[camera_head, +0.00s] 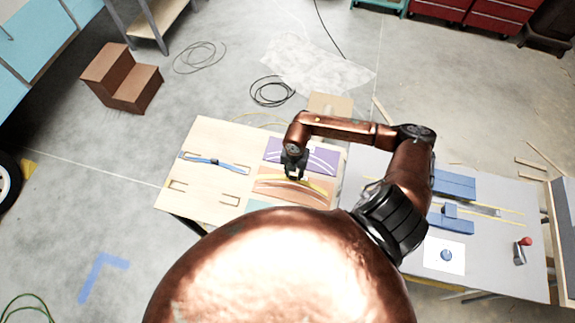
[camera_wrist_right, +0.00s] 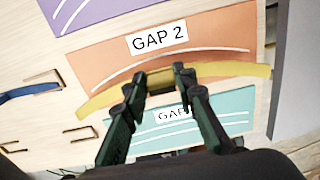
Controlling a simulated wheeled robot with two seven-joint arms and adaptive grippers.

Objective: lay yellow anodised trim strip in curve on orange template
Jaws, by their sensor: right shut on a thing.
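The orange template (camera_wrist_right: 105,58), labelled GAP 2 and marked with white curved lines, lies on a pale wooden board; it also shows in the head view (camera_head: 265,184). The yellow trim strip (camera_wrist_right: 233,70) bows in a gentle arc across the template's lower part in the wrist view, its ends reaching past the sides. My right gripper (camera_wrist_right: 159,80) is shut on the strip near its middle, and shows over the template in the head view (camera_head: 294,173). Whether the strip touches the template is unclear. My left gripper is not in view.
A purple template (camera_wrist_right: 95,10) and a teal template (camera_wrist_right: 235,105) lie on either side of the orange one. A blue strip (camera_head: 232,166) sits on the board at left. A grey table (camera_head: 480,265) to the right holds blue fixtures (camera_head: 453,184) and a red-knobbed tool (camera_head: 521,250).

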